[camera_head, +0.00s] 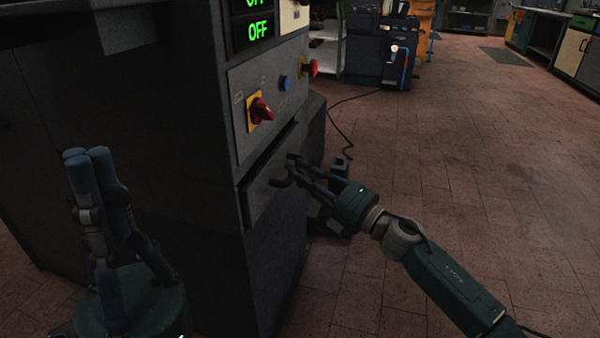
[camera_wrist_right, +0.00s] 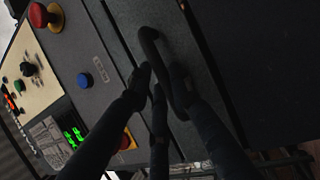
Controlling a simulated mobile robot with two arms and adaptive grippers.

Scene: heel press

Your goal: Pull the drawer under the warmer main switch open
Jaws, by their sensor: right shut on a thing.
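The drawer (camera_head: 262,203) is a dark grey front below the main switch, a red knob on a yellow plate (camera_head: 261,110). Its dark bent handle (camera_head: 279,183) sticks out from the front. In the right wrist view the handle (camera_wrist_right: 150,42) is a curved black bar on the drawer front (camera_wrist_right: 200,70). My right gripper (camera_head: 296,170) is at the handle, its fingers shut around it and hiding part of it. It also shows in the right wrist view (camera_wrist_right: 160,85). My left gripper (camera_head: 88,156) points up, away from the drawer, fingers close together, holding nothing visible.
The panel above has a blue button (camera_head: 284,83), a red stop button (camera_head: 309,68) and green OFF displays (camera_head: 258,30). A black cable (camera_head: 345,115) lies on the floor behind. The tiled floor (camera_head: 480,170) to the right is free.

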